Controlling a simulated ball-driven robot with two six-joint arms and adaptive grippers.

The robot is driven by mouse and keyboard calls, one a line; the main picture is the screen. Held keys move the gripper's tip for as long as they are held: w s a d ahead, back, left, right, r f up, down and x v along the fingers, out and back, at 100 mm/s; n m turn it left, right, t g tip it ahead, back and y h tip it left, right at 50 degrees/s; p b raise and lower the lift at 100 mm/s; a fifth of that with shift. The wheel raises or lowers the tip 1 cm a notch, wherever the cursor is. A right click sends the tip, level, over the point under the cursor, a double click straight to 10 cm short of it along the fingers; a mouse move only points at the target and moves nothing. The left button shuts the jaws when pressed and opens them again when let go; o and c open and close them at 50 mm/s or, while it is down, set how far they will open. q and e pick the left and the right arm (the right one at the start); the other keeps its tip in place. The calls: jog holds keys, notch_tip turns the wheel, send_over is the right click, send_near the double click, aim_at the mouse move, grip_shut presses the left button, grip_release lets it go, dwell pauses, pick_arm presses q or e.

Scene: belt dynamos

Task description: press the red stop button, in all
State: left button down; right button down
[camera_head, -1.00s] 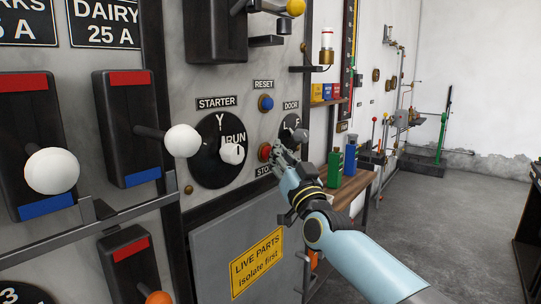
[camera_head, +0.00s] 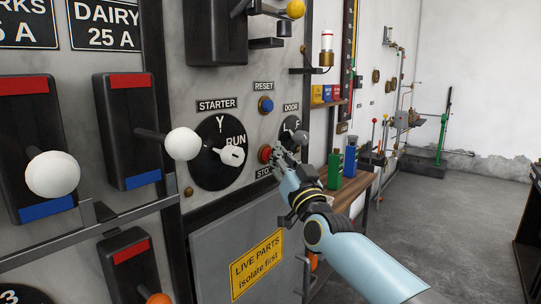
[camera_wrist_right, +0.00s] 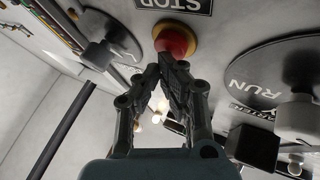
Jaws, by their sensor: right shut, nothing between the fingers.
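The red stop button (camera_head: 265,153) sits on the grey panel, below the blue reset button and right of the starter dial, above a STOP label (camera_head: 265,172). In the right wrist view the red button (camera_wrist_right: 176,40) has a brass-coloured collar and lies just beyond my fingertips. My right gripper (camera_head: 276,154) is shut and empty, just right of the button in the head view. In the right wrist view its fingertips (camera_wrist_right: 166,62) meet close below the button; I cannot tell whether they touch it. My left gripper is not in view.
The starter dial (camera_head: 213,150) with its white knob points near RUN. The door knob (camera_head: 296,136) is close beside my right gripper. The blue reset button (camera_head: 266,104) is above. Green and blue bottles (camera_head: 335,170) stand on a wooden shelf to the right. White-knobbed levers (camera_head: 183,143) jut out at left.

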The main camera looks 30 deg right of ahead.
jog(key=shift+s+d+p, duration=0.2)
jog(key=shift+s+p, duration=0.1)
jog(key=shift+s, duration=0.3)
jog(key=shift+s, duration=0.1)
jog(key=shift+s+d+p, duration=0.35)
jog(key=shift+s+p, duration=0.15)
jog(key=shift+s, duration=0.25)
jog(key=shift+s+d+p, duration=0.3)
jog(key=shift+s+p, duration=0.15)
jog(key=shift+s, duration=0.3)
jog(key=shift+s+d+p, duration=0.35)
jog(key=shift+s+p, duration=0.15)
jog(key=shift+s, duration=0.25)
